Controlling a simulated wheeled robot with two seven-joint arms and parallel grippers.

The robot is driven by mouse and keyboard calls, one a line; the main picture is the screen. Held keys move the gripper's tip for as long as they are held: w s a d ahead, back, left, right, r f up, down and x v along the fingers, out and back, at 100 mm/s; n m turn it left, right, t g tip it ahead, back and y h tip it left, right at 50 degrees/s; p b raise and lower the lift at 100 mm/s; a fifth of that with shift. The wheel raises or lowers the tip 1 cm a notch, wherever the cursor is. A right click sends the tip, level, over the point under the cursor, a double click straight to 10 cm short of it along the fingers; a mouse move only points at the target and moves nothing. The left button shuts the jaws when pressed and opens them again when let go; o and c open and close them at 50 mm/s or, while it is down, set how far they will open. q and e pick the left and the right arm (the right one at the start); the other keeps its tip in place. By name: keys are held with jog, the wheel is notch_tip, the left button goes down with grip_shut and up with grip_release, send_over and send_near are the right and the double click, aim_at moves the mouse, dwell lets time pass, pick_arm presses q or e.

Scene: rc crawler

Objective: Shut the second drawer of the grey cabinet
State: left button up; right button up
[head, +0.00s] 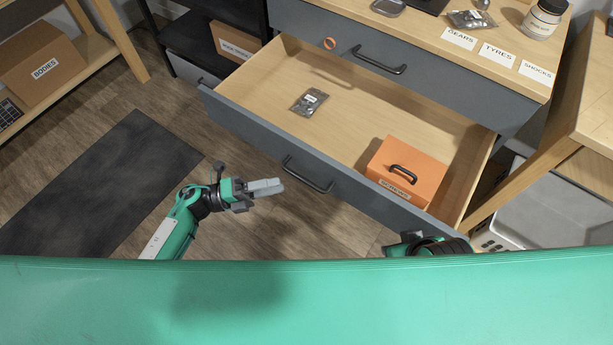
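The grey cabinet's second drawer (240,118) is pulled far out, its grey front facing me with a dark bar handle (308,175). Inside it lie a small grey packet (309,102) and an orange box (388,160) with a black handle. The drawer above it (420,85) is shut. My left gripper (281,186) is in front of the drawer, a little left of the handle and apart from it. Its grey fingers look closed together, with nothing between them. My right arm's wrist (433,245) shows at the drawer's right front corner; its fingers are hidden.
The cabinet top (425,28) holds a jar (544,18), packets and labels. A wooden bench leg (520,185) and a grey bin (545,215) stand close on the drawer's right. A dark mat (100,185) lies on the floor at left, near a shelf with a BODIES box (40,62).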

aim_at(304, 179)
pick_arm(q)
jog(key=d, duration=0.2)
jog(key=w+d, duration=0.1)
jog(key=d, duration=0.2)
jog(key=d+r, duration=0.1)
jog(key=d, duration=0.2)
jog(key=shift+w, duration=0.15)
grip_shut()
